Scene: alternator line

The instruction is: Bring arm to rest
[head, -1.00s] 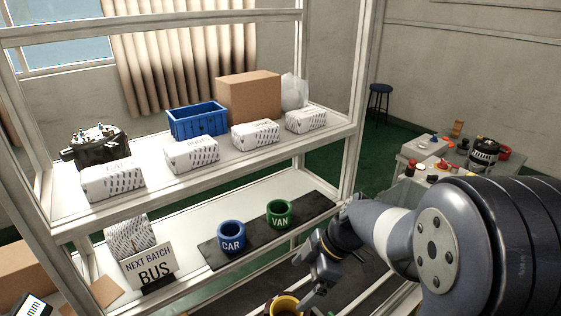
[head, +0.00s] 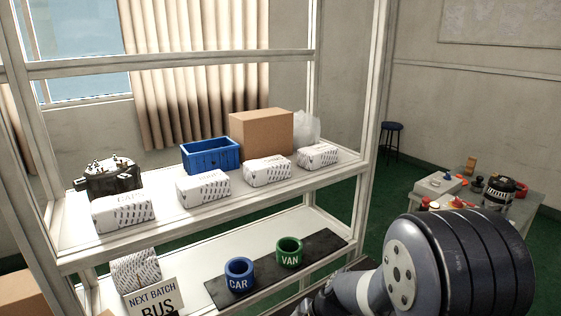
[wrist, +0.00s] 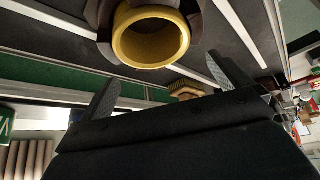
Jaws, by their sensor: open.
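My arm (head: 430,270) shows at the lower right of the head view, reaching down past the picture's bottom edge. My gripper is out of sight there. In the wrist view my gripper (wrist: 165,72) has its two fingers wide apart with nothing between them. A yellow cup or ring (wrist: 150,38) is beyond the fingertips, apart from them, with a dark piece around its far side.
The shelf rack (head: 215,215) fills the middle. A blue CAR cup (head: 239,280) and a green VAN cup (head: 290,260) stand on a dark mat on its lower shelf. A cluttered table (head: 522,207) stands at right, with green floor between.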

